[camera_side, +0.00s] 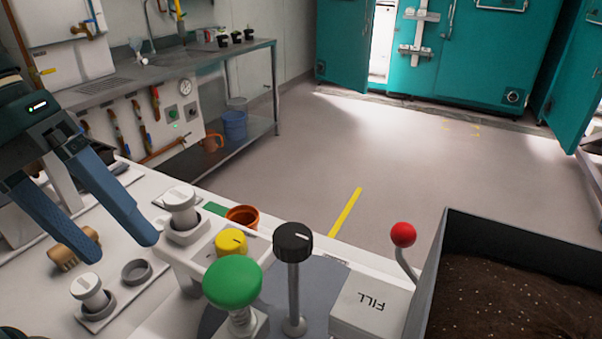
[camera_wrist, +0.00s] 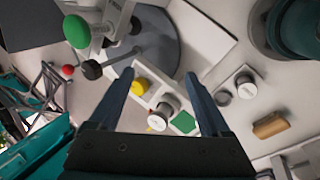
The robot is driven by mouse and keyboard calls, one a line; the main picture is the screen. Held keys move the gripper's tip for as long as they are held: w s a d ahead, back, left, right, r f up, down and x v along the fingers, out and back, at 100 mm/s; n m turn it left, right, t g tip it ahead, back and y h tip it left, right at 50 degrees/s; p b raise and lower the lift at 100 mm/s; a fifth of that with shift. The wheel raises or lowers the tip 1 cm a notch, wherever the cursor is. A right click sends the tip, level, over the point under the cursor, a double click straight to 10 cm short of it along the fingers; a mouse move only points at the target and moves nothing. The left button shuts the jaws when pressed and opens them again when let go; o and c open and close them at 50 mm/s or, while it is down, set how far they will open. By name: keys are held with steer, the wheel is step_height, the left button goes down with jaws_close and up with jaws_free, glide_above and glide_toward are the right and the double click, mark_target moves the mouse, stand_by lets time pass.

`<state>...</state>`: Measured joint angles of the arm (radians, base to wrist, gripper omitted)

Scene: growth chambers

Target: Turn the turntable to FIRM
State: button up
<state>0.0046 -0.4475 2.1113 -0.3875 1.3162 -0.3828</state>
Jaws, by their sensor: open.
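The turntable looks to be the flat grey-blue disc (camera_side: 325,282) at the bottom middle of the side view, also seen in the wrist view (camera_wrist: 162,48). A green mushroom-shaped knob (camera_side: 232,284) and a black knob on a tall post (camera_side: 293,243) stand at it. I cannot read the word FIRM anywhere. My gripper (camera_side: 122,240) is open and empty, above the bench left of the disc. In the wrist view its blue fingers (camera_wrist: 158,73) are spread, with the disc beyond and between their tips.
A yellow knob (camera_side: 231,241) and a white-grey knob (camera_side: 181,212) stand between gripper and disc. A white FILL block (camera_side: 372,308), a red-balled lever (camera_side: 403,235) and a soil bin (camera_side: 520,300) are at right. A brown brush-like block (camera_side: 75,248) lies left.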

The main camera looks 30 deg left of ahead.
steer(key=a+f+m+t+y, duration=0.4)
steer(key=a+f+m, duration=0.15)
steer(key=a, duration=0.25)
steer(key=w+d+r+m+t+h, duration=0.1)
steer(key=w+r+t, duration=0.4)
steer(key=w+r, duration=0.5)
steer(key=w+d+r+m+t+h, duration=0.2)
steer(key=w+r+t, duration=0.4)
steer(key=w+r, duration=0.4)
steer(key=shift+w+d+m+t, duration=0.3)
steer(key=shift+w+d+m, duration=0.35)
steer(key=shift+d, duration=0.6)
steer(key=shift+s+r, duration=0.1)
